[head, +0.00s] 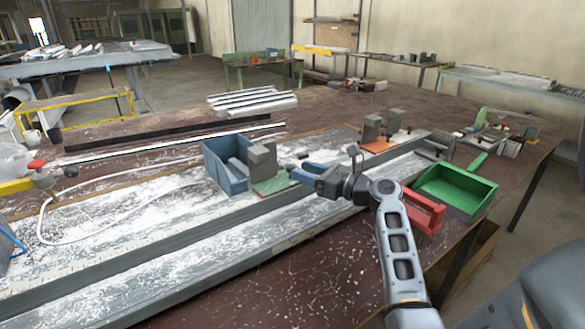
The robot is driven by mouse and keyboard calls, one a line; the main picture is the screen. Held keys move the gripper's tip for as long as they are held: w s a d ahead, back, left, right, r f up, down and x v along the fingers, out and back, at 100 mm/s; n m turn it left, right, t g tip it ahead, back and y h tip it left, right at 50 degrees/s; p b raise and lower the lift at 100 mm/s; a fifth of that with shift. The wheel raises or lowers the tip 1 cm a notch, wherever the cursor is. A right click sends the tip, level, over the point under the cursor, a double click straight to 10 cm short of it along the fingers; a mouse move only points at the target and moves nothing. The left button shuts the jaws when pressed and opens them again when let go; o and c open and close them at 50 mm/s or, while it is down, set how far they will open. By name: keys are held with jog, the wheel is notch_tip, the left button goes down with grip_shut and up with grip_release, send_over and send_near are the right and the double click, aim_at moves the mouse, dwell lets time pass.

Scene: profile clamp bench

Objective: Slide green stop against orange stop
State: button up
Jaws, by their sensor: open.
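The green stop (271,186), a grey block on a green base, sits on the rail in the middle of the head view. The orange stop (377,146), with grey blocks on an orange base, sits farther along the same rail to the right and back. A clear gap separates the two stops. My gripper (300,176) is open, just right of the green stop, with its fingers pointing left toward it. Whether a finger touches the stop cannot be told.
A blue bin (226,172) stands close left of the green stop. A green open tray (455,192) and a red handled item (424,212) lie right of my wrist. A long grey rail (190,258) runs across the brown table. Small clutter lies at the far right.

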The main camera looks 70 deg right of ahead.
aim_at(291, 166)
jog(key=shift+w+d, duration=0.2)
jog(key=shift+w, duration=1)
jog(key=shift+w+d, duration=0.15)
jog(key=shift+w, duration=1.05)
jog(key=c, duration=0.7)
jog(key=shift+r, duration=0.1)
grip_shut()
